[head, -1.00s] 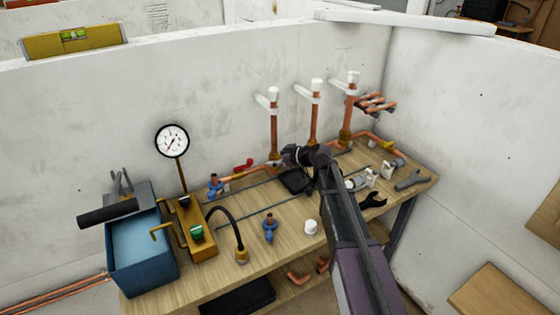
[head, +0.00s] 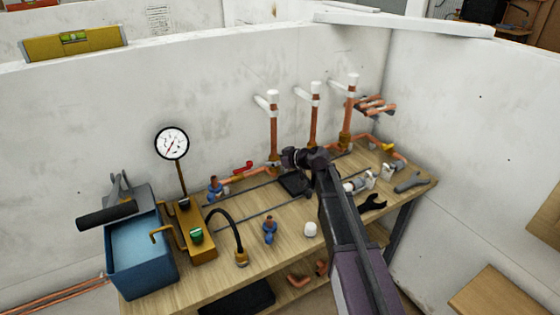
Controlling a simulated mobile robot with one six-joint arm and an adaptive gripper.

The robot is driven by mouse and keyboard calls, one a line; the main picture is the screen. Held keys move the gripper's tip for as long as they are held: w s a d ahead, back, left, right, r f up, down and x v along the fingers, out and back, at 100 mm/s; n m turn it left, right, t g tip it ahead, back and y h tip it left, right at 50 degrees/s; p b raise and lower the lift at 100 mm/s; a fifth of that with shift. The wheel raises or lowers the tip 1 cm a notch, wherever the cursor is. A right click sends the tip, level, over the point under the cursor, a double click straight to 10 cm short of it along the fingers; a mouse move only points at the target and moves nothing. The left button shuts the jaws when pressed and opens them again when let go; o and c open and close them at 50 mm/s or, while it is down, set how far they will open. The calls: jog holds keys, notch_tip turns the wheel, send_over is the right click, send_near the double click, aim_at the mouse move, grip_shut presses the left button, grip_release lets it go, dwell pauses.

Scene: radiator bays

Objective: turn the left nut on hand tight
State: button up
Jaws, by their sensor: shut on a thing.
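Three upright copper pipes with white caps stand along the back wall. The left pipe (head: 273,128) ends low in a brass fitting (head: 273,166) at the back of the bench, with a copper run going left from it. My gripper (head: 284,160) reaches in from the right at this fitting. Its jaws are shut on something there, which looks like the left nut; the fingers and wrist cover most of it. The threads and how the nut sits are too small to tell.
The wooden bench (head: 290,248) carries a yellow pump block (head: 196,240) with a gauge (head: 172,143), a blue water tank (head: 142,255), a blue valve (head: 269,230), a white cap (head: 310,229) and a dark wrench (head: 372,202). The middle pipe (head: 314,120) stands close right of my gripper.

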jog(key=shift+m+t+h, duration=1)
jog(key=shift+m+t, duration=0.2)
jog(key=shift+m, duration=0.2)
jog(key=shift+t, duration=0.3)
jog(key=shift+m+h, duration=0.4)
jog(key=shift+m, duration=0.1)
jog(key=shift+m+t+h, duration=0.6)
jog(key=shift+m+h, duration=0.1)
jog(key=shift+m, duration=0.1)
jog(key=shift+m+t+h, duration=0.7)
jog(key=shift+m+h, duration=0.8)
jog(key=o, duration=1)
jog(key=shift+c, duration=0.2)
